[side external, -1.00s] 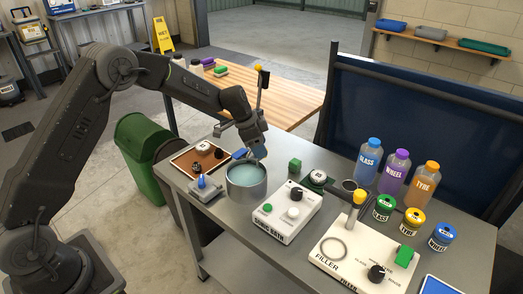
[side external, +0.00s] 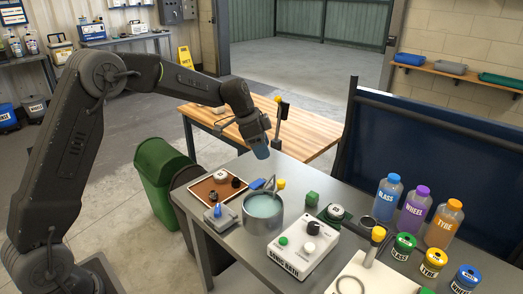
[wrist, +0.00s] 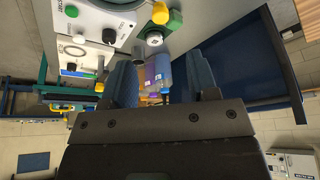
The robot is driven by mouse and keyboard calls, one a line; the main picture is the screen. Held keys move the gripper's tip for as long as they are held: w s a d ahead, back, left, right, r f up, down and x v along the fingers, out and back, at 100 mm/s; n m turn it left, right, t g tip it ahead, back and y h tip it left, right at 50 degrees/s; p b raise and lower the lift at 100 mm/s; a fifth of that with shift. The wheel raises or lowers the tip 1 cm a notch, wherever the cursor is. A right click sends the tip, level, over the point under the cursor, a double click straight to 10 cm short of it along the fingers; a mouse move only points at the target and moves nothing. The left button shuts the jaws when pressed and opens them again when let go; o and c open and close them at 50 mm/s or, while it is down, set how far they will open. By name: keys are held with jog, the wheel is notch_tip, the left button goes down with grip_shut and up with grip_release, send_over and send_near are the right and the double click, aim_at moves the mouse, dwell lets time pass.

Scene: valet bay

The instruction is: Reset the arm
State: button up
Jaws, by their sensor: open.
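My gripper (side external: 262,152) is raised above the back left part of the grey bench (side external: 232,248), clear of the things on it. Its blue fingers point down in the side view. In the wrist view my gripper (wrist: 162,84) shows two separated blue-grey fingers, and I see nothing held between them. The round metal pot (side external: 262,226) with pale blue liquid stands below and in front of my gripper. A thin grey piece rises from the pot's back rim.
A white sonic bath unit (side external: 303,250) stands right of the pot. A brown tray (side external: 207,196) lies to its left. Glass (side external: 388,198), wheel (side external: 414,210) and tyre (side external: 444,224) bottles stand at the right. A wooden table (side external: 312,131) is behind, and a green bin (side external: 160,172) is left.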

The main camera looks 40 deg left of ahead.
jog(key=s+d+r+n+t+y, duration=0.1)
jog(key=s+d+r+n, duration=0.15)
jog(key=s+r, duration=0.4)
jog(key=s+d+r+n+y, duration=0.1)
jog(key=s+d+r+n, duration=0.2)
jog(key=s, duration=0.7)
jog(key=s+n+t+y, duration=0.1)
jog(key=s+n, duration=0.2)
jog(key=s, duration=1.4)
jog(key=shift+s+d+f, duration=0.2)
jog(key=shift+d+f, duration=0.1)
jog(key=shift+f, duration=0.1)
jog(key=shift+n, duration=0.25)
